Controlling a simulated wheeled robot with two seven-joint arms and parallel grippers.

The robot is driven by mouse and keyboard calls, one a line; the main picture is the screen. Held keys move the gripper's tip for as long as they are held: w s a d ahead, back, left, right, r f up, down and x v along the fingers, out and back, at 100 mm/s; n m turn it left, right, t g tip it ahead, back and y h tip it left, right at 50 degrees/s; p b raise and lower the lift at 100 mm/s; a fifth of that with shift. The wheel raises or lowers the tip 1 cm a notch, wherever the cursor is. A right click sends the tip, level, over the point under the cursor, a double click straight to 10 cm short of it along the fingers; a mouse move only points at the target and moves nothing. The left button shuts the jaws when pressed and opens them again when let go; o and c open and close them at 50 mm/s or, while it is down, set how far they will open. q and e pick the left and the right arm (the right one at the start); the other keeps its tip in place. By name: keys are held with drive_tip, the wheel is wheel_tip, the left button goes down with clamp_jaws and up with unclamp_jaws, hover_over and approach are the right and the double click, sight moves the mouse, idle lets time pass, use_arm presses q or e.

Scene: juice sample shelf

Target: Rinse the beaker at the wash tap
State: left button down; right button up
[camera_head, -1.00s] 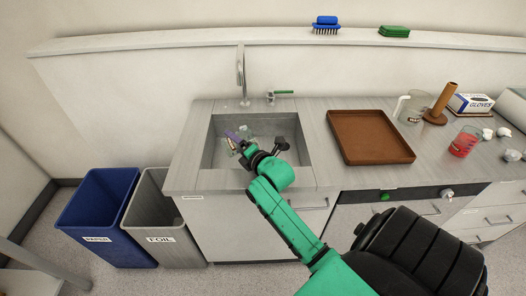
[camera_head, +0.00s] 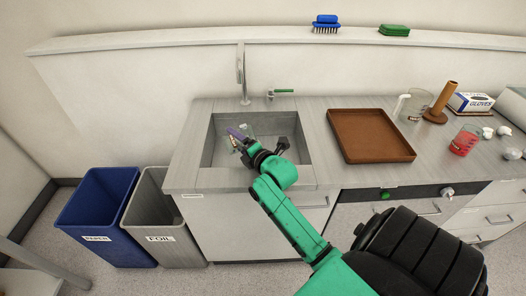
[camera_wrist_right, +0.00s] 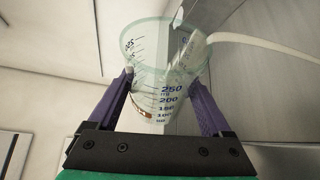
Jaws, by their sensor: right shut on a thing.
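My right gripper (camera_head: 240,136) is over the sink basin (camera_head: 212,152), its purple fingers shut on a clear beaker (camera_head: 250,129). In the right wrist view the beaker (camera_wrist_right: 158,62) sits between the two fingertips, with dark and blue graduation marks. A brown curved mark shows low on it. The wash tap (camera_head: 241,72) has a tall curved neck behind the basin, with a green lever (camera_head: 284,91) to its right. A pale curved strip crosses the beaker's rim in the wrist view; I cannot tell what it is. My left gripper is out of view.
An empty brown tray (camera_head: 370,154) lies right of the sink. Beyond it stand a clear jug (camera_head: 414,104), a brown post (camera_head: 441,101), a glove box (camera_head: 470,102) and a beaker of red liquid (camera_head: 464,142). Blue (camera_head: 90,190) and grey (camera_head: 150,205) bins stand left.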

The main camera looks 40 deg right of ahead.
drive_tip(key=shift+d, duration=0.15)
drive_tip(key=shift+s+r, duration=0.15)
drive_tip(key=shift+r, duration=0.1)
drive_tip(key=shift+d+m, duration=0.2)
drive_tip(key=shift+m, duration=0.1)
drive_tip(key=shift+s+r, duration=0.1)
drive_tip(key=shift+d, duration=0.15)
drive_tip(key=shift+r+m+t, duration=0.15)
drive_tip(key=shift+m+t, duration=0.15)
drive_tip(key=shift+d, duration=0.1)
idle(0.4)
drive_tip(key=shift+r, duration=0.15)
